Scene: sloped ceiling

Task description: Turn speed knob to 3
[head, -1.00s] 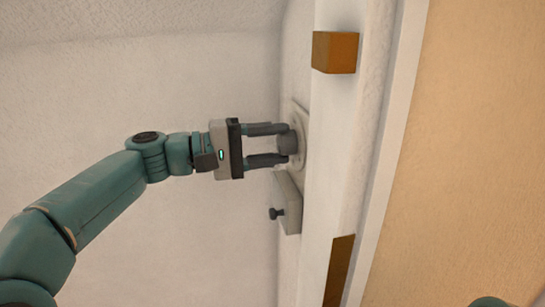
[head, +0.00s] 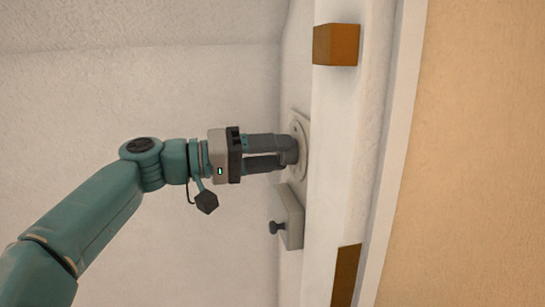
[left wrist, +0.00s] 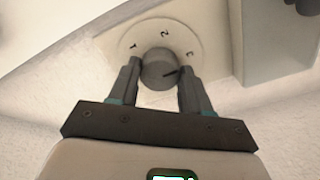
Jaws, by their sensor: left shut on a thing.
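The speed knob is a dark grey round knob on a pale round dial plate (head: 302,148) on the wall. In the left wrist view the knob (left wrist: 159,69) sits in the middle of the dial (left wrist: 150,32), marked 1, 2 and 3. Its dark pointer line points right, towards the 3 side. My left gripper (head: 288,151) is shut on the knob, one finger on each side; it also shows in the left wrist view (left wrist: 158,78). In the head view the fingers hide much of the knob. My right gripper is out of view.
A pale box with a dark knob (head: 291,217) stands out from the wall just below the dial in the head view. Orange-brown blocks (head: 336,44) sit on the white ledge (head: 335,150) to the right.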

